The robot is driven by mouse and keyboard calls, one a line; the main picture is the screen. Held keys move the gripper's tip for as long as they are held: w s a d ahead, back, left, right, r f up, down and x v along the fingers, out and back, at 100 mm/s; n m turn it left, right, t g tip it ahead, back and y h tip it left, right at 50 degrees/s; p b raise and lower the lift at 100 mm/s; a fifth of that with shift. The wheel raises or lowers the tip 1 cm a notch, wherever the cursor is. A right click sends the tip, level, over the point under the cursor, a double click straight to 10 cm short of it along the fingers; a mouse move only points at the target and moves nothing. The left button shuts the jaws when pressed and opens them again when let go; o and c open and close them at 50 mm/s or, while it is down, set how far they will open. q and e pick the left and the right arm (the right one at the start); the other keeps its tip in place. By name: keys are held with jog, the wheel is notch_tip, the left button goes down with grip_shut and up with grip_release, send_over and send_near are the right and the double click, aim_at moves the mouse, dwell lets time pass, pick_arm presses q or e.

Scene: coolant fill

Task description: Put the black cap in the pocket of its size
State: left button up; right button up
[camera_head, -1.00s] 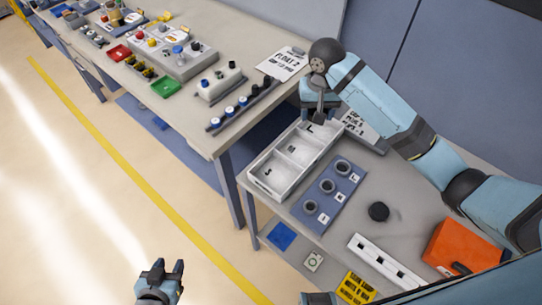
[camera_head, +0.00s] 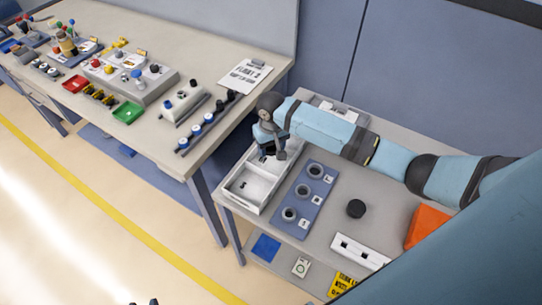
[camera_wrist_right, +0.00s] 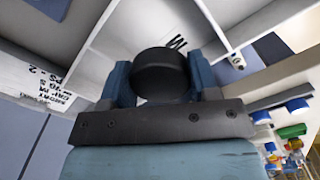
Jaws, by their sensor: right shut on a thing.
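A black cap (camera_wrist_right: 160,74) sits between the fingers of my right gripper (camera_wrist_right: 161,84), which is shut on it. In the head view my right gripper (camera_head: 274,152) is over the white tray (camera_head: 232,201), above its middle part; the cap is hard to make out there. The tray has pockets marked with letters; the letter M (camera_wrist_right: 177,42) shows just beyond the cap in the wrist view. Whether the cap touches the pocket floor I cannot tell. Only the tips of my left gripper (camera_head: 144,302) show at the bottom edge of the head view.
A blue board (camera_head: 309,223) with several ring-shaped holders lies right of the tray. A black round piece (camera_head: 356,208), a white slotted strip (camera_head: 358,252) and an orange box (camera_head: 427,227) are farther right. A longer bench (camera_head: 225,105) with fittings stands at the left.

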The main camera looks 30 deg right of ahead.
aim_at(271, 163)
jog(key=shift+f, duration=2.75)
jog(key=shift+f, duration=0.1)
jog(key=o, duration=0.7)
notch_tip(271, 163, up, 12)
jog(key=shift+r, duration=0.15)
